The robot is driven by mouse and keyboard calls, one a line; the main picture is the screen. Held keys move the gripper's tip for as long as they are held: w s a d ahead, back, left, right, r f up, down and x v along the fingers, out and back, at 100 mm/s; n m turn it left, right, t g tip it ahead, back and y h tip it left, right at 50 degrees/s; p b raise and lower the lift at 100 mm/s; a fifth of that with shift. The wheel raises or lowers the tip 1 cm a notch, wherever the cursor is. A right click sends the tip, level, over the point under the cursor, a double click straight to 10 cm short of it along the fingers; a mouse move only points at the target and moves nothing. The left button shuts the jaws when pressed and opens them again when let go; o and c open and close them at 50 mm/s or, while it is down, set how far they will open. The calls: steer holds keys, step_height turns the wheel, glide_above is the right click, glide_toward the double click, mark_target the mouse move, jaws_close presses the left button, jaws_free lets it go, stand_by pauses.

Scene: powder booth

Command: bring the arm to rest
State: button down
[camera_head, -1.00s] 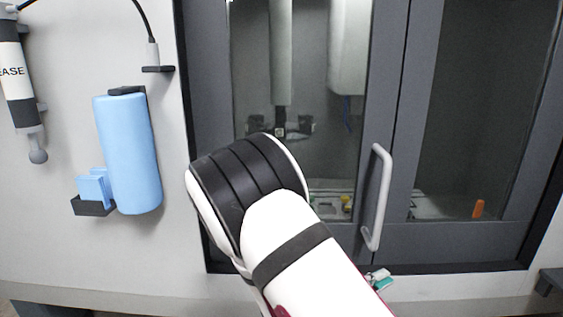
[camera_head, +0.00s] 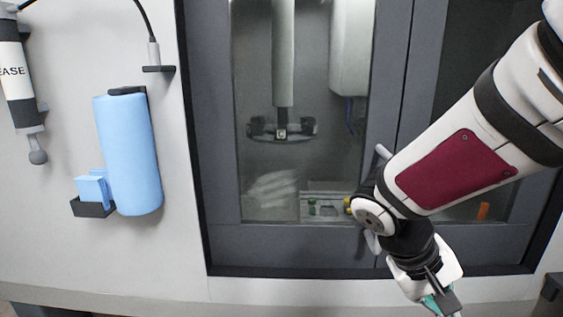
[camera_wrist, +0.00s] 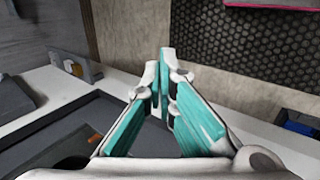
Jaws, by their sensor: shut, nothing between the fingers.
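My gripper (camera_head: 440,302) hangs at the lower right in the head view, in front of the lower edge of the booth door (camera_head: 290,245). The wrist view shows its two teal-padded fingers (camera_wrist: 162,100) with their tips together and nothing between them. My arm crosses the right side of the head view and hides most of the door handle (camera_head: 383,152) and part of the right glass pane.
A blue roll (camera_head: 128,155) and a black holder with blue blocks (camera_head: 93,208) are on the wall at the left. A grease tube (camera_head: 18,85) hangs at the far left. The wrist view shows a black perforated mat (camera_wrist: 250,45) on the floor.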

steer(key=s+a+r+t+y, duration=0.6)
steer(key=a+r, duration=0.1)
steer(key=r, duration=0.2)
steer(key=shift+s+a+r+y, duration=0.15)
steer(key=shift+s+r+y, duration=0.1)
steer(key=shift+r+y, duration=0.15)
stand_by(0.7)
